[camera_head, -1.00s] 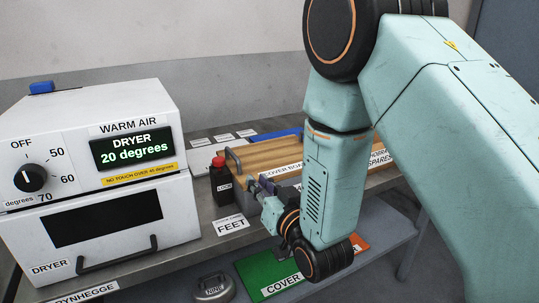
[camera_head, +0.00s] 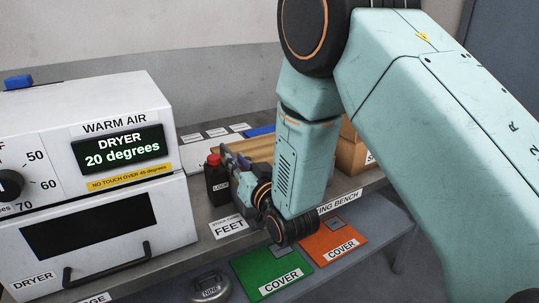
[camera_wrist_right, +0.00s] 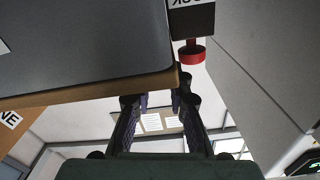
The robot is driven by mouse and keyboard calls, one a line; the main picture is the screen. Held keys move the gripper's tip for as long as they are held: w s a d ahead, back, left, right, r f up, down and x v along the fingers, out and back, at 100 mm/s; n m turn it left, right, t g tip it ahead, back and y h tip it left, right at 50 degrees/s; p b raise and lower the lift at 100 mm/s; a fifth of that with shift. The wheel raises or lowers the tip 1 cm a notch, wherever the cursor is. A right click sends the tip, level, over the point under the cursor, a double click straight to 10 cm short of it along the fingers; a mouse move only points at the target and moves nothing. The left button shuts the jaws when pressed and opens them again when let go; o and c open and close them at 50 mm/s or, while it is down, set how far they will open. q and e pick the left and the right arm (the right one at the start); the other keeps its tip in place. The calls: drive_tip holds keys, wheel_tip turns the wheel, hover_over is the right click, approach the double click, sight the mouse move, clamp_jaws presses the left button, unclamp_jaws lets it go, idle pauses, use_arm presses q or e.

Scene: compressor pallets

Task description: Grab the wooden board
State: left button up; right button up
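The wooden board (camera_head: 258,148) lies on the bench behind my right arm, light brown, with a grey handle at its left end. Much of it is hidden by the arm. My right gripper (camera_head: 232,160) is at this left end, beside the handle. In the right wrist view, the fingers (camera_wrist_right: 160,101) stand apart with a gap between their tips. A brown edge along a dark grey panel (camera_wrist_right: 85,45) lies just above the fingertips; I cannot tell whether it belongs to the board. No firm hold on the handle shows. My left gripper is not in view.
The white dryer (camera_head: 85,190) fills the left. Cardboard boxes (camera_head: 352,152) stand behind my arm. Green (camera_head: 262,268) and orange (camera_head: 328,238) cover mats and a grey weight (camera_head: 209,287) lie lower.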

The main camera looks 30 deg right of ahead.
drive_tip(key=shift+w, duration=0.6)
drive_tip(key=shift+r, duration=0.15)
drive_tip(key=shift+s+a+r, duration=0.15)
drive_tip(key=shift+s+r, duration=0.15)
drive_tip(key=shift+w+f, duration=0.4)
drive_tip(key=shift+w, duration=0.15)
drive_tip(key=shift+c, duration=1.4)
clamp_jaws()
drive_tip(key=shift+s+r, duration=0.25)
drive_tip(key=shift+s, duration=0.1)
drive_tip(key=shift+w+f, duration=0.15)
drive_tip(key=shift+w, duration=0.1)
drive_tip(key=shift+s+r, duration=0.1)
drive_tip(key=shift+r, duration=0.15)
